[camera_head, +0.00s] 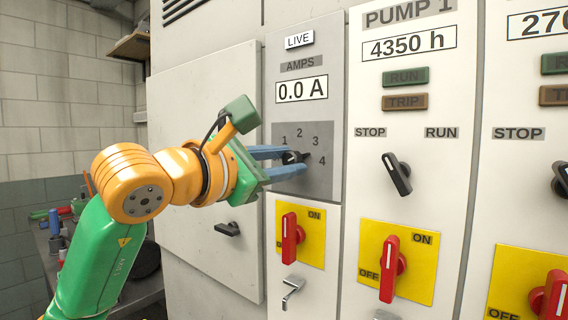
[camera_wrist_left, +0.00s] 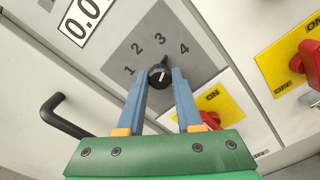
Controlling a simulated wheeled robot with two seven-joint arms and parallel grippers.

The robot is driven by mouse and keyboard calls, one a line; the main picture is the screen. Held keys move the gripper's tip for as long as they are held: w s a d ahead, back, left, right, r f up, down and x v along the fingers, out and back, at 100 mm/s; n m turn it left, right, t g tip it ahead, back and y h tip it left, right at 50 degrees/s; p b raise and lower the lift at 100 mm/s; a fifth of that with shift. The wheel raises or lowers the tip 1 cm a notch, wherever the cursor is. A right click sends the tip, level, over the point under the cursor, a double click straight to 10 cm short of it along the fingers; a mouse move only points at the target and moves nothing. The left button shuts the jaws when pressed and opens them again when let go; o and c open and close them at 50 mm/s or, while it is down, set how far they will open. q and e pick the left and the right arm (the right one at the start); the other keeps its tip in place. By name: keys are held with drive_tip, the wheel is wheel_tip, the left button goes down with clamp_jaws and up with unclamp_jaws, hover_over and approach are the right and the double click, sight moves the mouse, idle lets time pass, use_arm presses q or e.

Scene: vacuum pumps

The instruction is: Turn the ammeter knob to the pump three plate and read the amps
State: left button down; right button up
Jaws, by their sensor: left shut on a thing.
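The ammeter knob (camera_head: 295,157) is small, black and round, on a grey dial plate (camera_head: 325,180) marked 1, 2, 3 and 4. The amps display (camera_head: 302,89) above it reads 0.0 A, with a LIVE label on top. My left gripper (camera_head: 291,161) reaches in from the left with its blue fingers shut on the knob. In the left wrist view the knob (camera_wrist_left: 159,77) sits between the fingertips, below the 2 and 3. Its pale mark is small, and I cannot tell which number it points to. My right gripper is not in view.
Below the dial is a red switch (camera_head: 291,240) on a yellow plate, with a metal handle (camera_head: 292,290) under it. To the right, the Pump 1 panel reads 4350 h, with a black STOP/RUN selector (camera_head: 397,173) and another red switch (camera_head: 389,268). A cabinet door handle (camera_head: 228,229) projects at left.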

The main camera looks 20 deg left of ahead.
use_arm(q)
drive_tip(key=c, duration=1)
unclamp_jaws()
drive_tip(key=n, duration=0.3)
drive_tip(key=shift+f, duration=0.15)
drive_tip(key=o, duration=0.5)
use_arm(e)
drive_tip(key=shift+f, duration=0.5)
use_arm(q)
drive_tip(key=shift+s, duration=0.15)
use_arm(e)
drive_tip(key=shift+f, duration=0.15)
use_arm(q)
drive_tip(key=shift+b+v, duration=0.4)
drive_tip(key=shift+v, duration=0.5)
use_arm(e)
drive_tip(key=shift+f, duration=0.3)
use_arm(q)
drive_tip(key=shift+s+a, duration=0.1)
drive_tip(key=b+v, duration=0.1)
drive_tip(key=v, duration=0.4)
drive_tip(key=shift+s+a+b, duration=0.15)
drive_tip(key=shift+s+b, duration=0.2)
drive_tip(key=shift+b, duration=0.05)
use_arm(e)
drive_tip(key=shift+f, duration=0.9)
